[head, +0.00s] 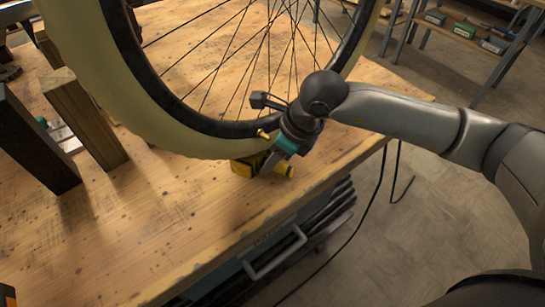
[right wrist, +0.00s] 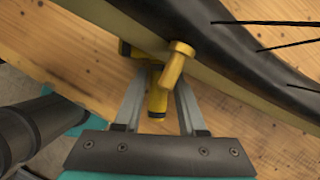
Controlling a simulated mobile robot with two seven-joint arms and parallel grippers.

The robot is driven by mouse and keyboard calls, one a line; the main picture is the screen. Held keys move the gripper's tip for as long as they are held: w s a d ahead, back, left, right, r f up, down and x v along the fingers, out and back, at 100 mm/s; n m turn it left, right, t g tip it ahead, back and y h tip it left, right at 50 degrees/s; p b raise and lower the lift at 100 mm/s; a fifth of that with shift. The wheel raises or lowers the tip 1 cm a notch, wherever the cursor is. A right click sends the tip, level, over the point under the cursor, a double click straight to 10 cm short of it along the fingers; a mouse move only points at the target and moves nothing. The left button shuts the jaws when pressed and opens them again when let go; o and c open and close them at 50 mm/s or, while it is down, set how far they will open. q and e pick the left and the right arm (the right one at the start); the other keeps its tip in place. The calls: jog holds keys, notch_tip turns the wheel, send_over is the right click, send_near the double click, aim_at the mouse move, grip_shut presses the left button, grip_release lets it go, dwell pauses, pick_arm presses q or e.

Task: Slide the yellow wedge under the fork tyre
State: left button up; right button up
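The yellow wedge (head: 243,167) lies on the wooden bench below the bottom of the cream-and-black fork tyre (head: 190,137). How far it reaches under the tyre is hard to tell. My right gripper (head: 268,164) points down at the wedge from the right, partly covering it. In the right wrist view, the wedge's yellow grip (right wrist: 157,103) stands between the two fingers of my right gripper (right wrist: 160,85), with narrow gaps on both sides. The wedge's far part is partly hidden by the tyre (right wrist: 215,70) and a brass valve (right wrist: 178,62). My left gripper is out of view.
The wheel's spokes and rim rise close beside my right gripper. Wooden and dark blocks (head: 85,118) stand at the left of the bench (head: 150,235). The bench front is clear, with a drawer handle (head: 272,255) below its edge. Shelves (head: 465,28) stand behind.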

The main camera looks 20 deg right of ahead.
jog(key=o, duration=0.3)
jog(key=shift+o, duration=0.2)
jog(key=shift+r, duration=0.1)
jog(key=shift+d+r, duration=0.1)
jog(key=shift+r, duration=0.15)
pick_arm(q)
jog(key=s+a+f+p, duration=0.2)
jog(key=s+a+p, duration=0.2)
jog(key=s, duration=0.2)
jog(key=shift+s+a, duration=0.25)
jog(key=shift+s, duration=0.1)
pick_arm(e)
jog(key=v, duration=1.4)
jog(key=shift+r, duration=0.3)
jog(key=shift+s+f, duration=0.1)
jog(key=shift+s, duration=0.05)
